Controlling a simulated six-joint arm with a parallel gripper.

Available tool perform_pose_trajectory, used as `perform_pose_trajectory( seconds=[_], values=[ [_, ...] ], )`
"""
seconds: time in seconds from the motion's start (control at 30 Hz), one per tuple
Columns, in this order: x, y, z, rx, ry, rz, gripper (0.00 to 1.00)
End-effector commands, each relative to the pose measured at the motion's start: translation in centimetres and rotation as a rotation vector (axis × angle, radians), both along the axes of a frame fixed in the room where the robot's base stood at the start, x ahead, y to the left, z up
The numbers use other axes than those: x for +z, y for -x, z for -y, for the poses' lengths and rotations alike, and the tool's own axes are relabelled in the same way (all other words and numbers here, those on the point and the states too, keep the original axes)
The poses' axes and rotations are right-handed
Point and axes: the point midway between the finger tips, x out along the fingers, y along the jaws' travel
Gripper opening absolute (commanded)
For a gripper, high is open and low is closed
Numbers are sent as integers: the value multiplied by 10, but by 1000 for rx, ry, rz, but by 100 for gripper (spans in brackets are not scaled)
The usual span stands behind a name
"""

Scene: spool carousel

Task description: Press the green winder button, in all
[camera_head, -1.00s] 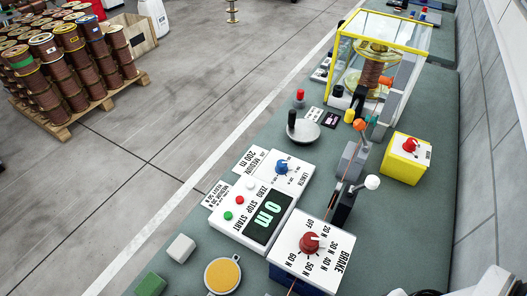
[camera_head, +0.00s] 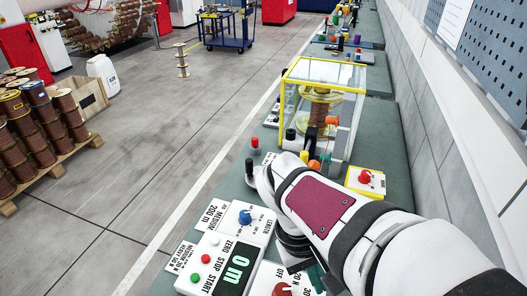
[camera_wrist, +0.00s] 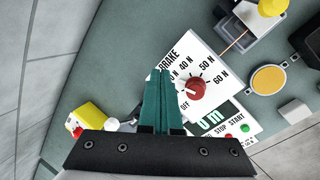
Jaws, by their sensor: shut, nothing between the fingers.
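The green START button (camera_head: 195,277) is on the white counter panel (camera_head: 216,240), beside the red STOP button (camera_head: 206,258) and white ZERO button. Its display (camera_head: 236,272) reads 0 m. In the wrist view the green button (camera_wrist: 245,128) is right of my gripper (camera_wrist: 160,75), near the red button (camera_wrist: 233,137). The teal fingers are shut and empty, in front of the brake panel, clear of the green button in the picture. Their height above the panel is hard to tell. In the head view my arm hides most of the brake panel and the fingers are not clear.
The red brake knob (camera_wrist: 196,88) is just right of my fingertips. A yellow box with a red knob (camera_head: 366,181) stands to the right. The yellow-framed winder guard (camera_head: 287,87) holds a spool behind.

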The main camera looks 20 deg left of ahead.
Motion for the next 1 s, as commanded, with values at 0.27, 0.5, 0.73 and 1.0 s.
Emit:
perform_pose_trajectory(
  seconds=[0.27, 0.5, 0.73, 1.0],
  values=[
    [-28, -42, -130, 635, 248, 46, 0],
    [-59, -28, -237, 1054, 428, 117, 0],
    [-76, -8, -288, 1250, 518, 165, 0],
    [-78, -5, -294, 1272, 528, 171, 0]
  ],
)
